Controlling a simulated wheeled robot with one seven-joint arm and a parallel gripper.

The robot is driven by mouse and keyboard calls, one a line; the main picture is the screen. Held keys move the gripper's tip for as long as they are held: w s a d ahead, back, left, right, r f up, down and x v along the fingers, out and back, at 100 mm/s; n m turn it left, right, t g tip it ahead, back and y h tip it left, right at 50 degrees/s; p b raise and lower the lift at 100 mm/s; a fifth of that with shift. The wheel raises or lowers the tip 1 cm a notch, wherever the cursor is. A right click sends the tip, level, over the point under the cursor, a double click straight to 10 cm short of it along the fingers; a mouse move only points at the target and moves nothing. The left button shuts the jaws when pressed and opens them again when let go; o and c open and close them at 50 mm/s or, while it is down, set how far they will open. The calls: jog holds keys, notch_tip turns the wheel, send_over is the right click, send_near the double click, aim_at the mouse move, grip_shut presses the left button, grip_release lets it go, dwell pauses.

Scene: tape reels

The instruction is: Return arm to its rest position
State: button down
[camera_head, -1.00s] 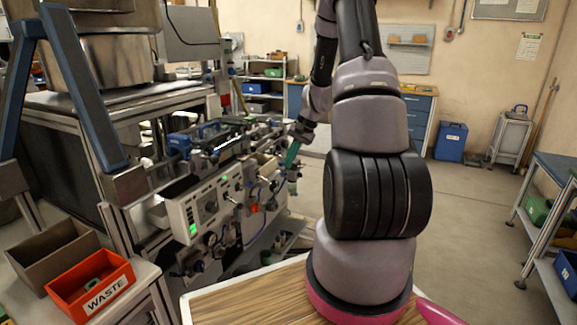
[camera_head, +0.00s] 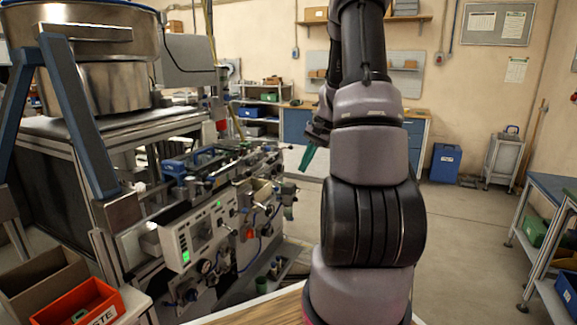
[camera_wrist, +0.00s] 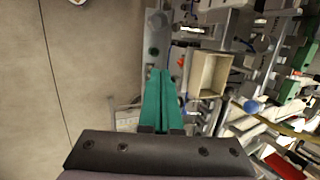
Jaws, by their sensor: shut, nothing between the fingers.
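My gripper (camera_head: 307,158) shows in the head view just left of my arm, beside the right end of the machine. Its teal fingers point down and to the left and are apart from the machine. In the wrist view my gripper (camera_wrist: 162,75) has its two teal fingers together, with nothing between them. The wrist view looks down on the floor and the machine's end. My arm stands upright in the middle of the head view and hides part of the back wall.
The machine (camera_head: 205,240) with its control panel fills the left side. An orange waste bin (camera_head: 88,305) sits at lower left. A blue bin (camera_head: 447,163) stands at the back, and a shelf table (camera_head: 548,190) stands at right. The floor (camera_head: 465,235) between is clear.

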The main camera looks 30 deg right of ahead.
jog(key=s+a+r+n+t+h, duration=0.1)
jog(key=s+a+r+n+t, duration=0.1)
jog(key=s+a+r, duration=0.55)
jog(key=s+a+r+n+t+h, duration=0.15)
jog(key=s+a+r, duration=0.35)
jog(key=a+r, duration=0.55)
jog(key=s+a+r+n+t, duration=0.1)
jog(key=s+a+r+n, duration=0.1)
jog(key=s+r, duration=0.3)
jog(key=s, duration=0.3)
jog(key=shift+s+a+t, duration=0.15)
jog(key=shift+s+t, duration=0.2)
jog(key=shift+w+y, duration=0.1)
jog(key=shift+y, duration=0.15)
dwell(2.1)
